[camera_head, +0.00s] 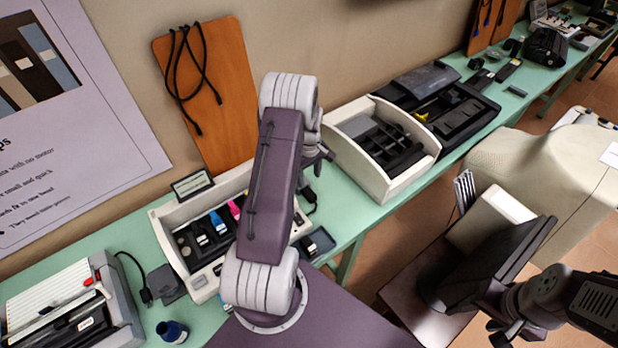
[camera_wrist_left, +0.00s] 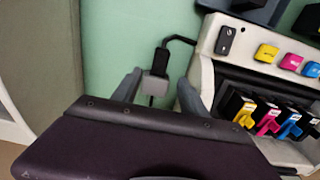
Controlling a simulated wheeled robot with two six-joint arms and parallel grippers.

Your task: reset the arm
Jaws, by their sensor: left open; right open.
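My left arm rises in the middle of the head view, with its purple link over the printer-like tray. My left gripper (camera_head: 318,152) is mostly hidden behind that arm. In the left wrist view its two grey fingers (camera_wrist_left: 158,86) are apart and open. A small black and grey cable plug (camera_wrist_left: 158,75) shows between and beyond them over the green table; whether the fingers touch it I cannot tell. My right gripper (camera_head: 507,330) is at the lower right of the head view, small and partly hidden by dark arm parts. It looks empty.
A cream cartridge tray (camera_head: 165,240) stands beside my left arm. Another cream tray (camera_head: 385,190) and a black tray (camera_head: 455,115) stand farther along the green table (camera_head: 350,215). An orange board (camera_head: 225,100) leans on the wall. A blue bottle (camera_head: 172,331) stands at front.

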